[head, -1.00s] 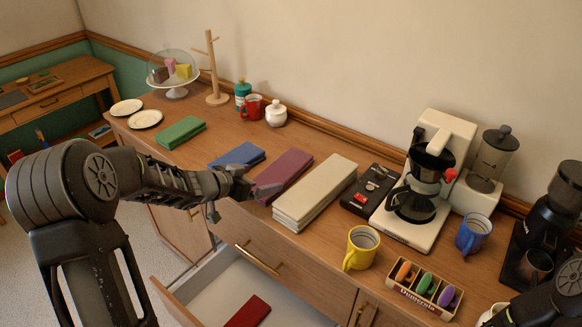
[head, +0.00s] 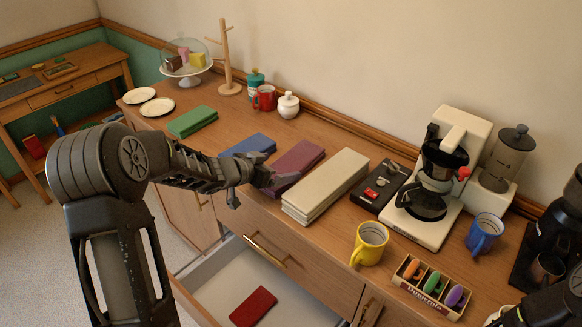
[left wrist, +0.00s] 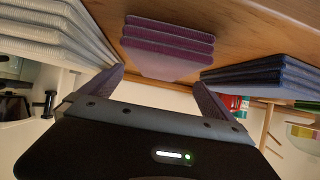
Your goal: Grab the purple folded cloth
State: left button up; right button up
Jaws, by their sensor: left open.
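The purple folded cloth (head: 299,162) lies as a flat stack on the wooden cabinet top, between the blue cloth and the cream cloth. My left gripper (head: 262,181) is at the cabinet's front edge, by the near end of the purple cloth, and partly covers that end. In the left wrist view the gripper (left wrist: 158,88) is open and empty. Its two fingers are spread to either side of the purple cloth (left wrist: 165,45), which lies ahead of them. I cannot tell whether a finger touches it. My right gripper does not show; only a dark part of my right arm is at the bottom right corner.
The blue cloth (head: 248,146) and the cream cloth stack (head: 325,184) flank the purple one closely. A drawer (head: 215,290) stands open below, with a red cloth (head: 253,306) inside. A yellow mug (head: 369,243) and coffee maker (head: 436,180) stand to the right.

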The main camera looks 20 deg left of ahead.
aim_at(288, 165)
pick_arm(q)
jog(key=x, duration=0.5)
jog(key=shift+w+d, duration=0.1)
jog(key=shift+w, duration=0.05)
dwell(0.5)
jog(key=c, duration=1.5)
